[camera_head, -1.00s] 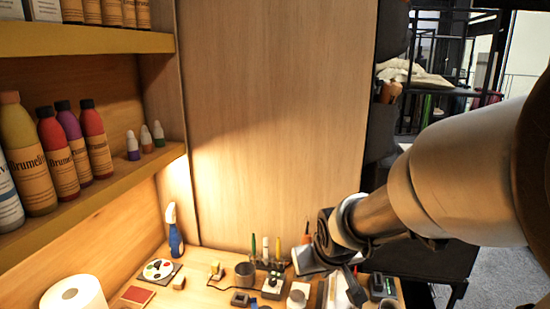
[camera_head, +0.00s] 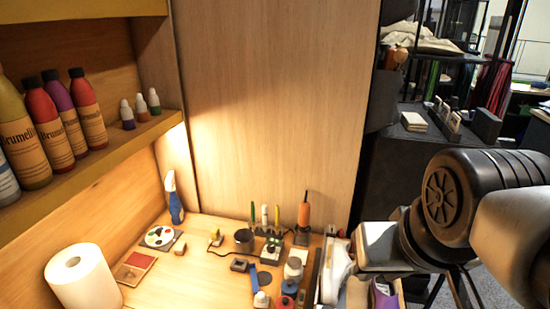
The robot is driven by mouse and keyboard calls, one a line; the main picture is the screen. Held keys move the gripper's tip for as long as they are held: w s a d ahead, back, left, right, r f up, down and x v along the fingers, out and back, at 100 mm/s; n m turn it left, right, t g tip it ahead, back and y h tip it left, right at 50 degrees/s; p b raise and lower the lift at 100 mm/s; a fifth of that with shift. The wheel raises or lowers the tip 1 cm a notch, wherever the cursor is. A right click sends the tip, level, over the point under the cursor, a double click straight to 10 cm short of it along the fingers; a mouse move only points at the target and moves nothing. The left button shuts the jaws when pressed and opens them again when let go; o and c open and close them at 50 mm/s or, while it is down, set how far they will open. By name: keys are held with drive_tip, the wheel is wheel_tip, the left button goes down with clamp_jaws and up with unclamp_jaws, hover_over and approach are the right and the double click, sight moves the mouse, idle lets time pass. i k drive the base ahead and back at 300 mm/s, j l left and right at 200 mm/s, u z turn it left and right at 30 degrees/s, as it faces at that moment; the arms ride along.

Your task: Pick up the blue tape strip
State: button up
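A short, narrow blue strip (camera_head: 253,278), which looks like the blue tape strip, lies on the wooden worktop (camera_head: 205,262) in the lower middle of the head view. It lies left of a dark round disc and just above a white-capped bottle. My gripper (camera_head: 384,256) is at the right, beyond the small items and apart from the strip. My arm partly hides it, so its fingers and their opening cannot be made out. Nothing is clearly seen held in it.
A paper roll (camera_head: 80,279) stands at the left front. A bottle shelf (camera_head: 100,150) overhangs the left. Bare worktop lies left of the strip.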

sight(252, 267)
drive_tip(key=k+u, duration=0.1)
drive_tip(key=u, duration=0.6)
drive_tip(key=k+j, duration=0.15)
drive_tip(key=k, duration=0.25)
drive_tip(key=z, duration=0.05)
